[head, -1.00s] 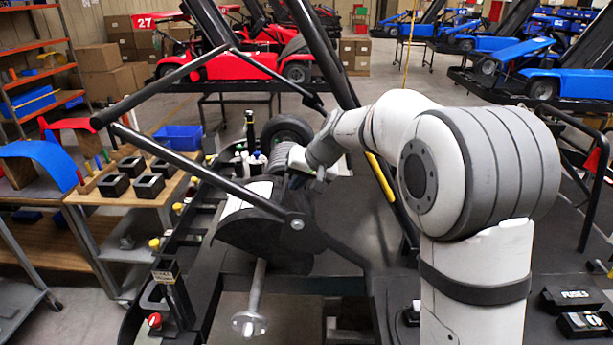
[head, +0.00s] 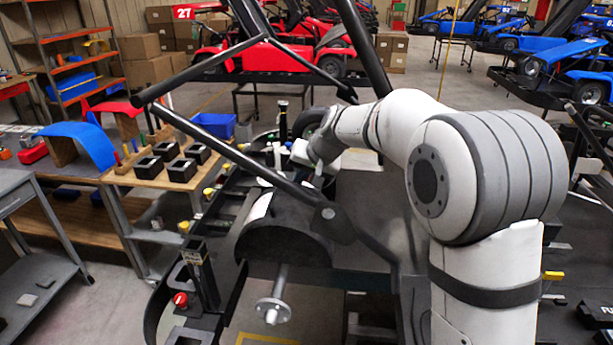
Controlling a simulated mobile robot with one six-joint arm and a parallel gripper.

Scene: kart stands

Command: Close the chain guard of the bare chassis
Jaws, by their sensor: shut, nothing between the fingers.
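The bare chassis is a black tube frame (head: 235,165) in the middle of the head view. Its chain guard (head: 283,245) is a dark half-round cover above the silver axle stub (head: 278,285). The guard's rounded edge is up and its lower edge is nearly level. A narrow pale strip (head: 261,206) shows at its upper left; a frame tube crosses in front. My gripper (head: 311,181) is just behind and above the guard, partly hidden by the tube and my wrist. It is shut and empty. I cannot tell whether it touches the guard.
A wooden bench (head: 150,185) with black boxes (head: 180,170) stands at the left, and a grey cart (head: 35,250) is nearer. A dark wheel (head: 307,122) and bottles are behind my gripper. Frame tubes cross close around my arm. Red and blue karts stand further back.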

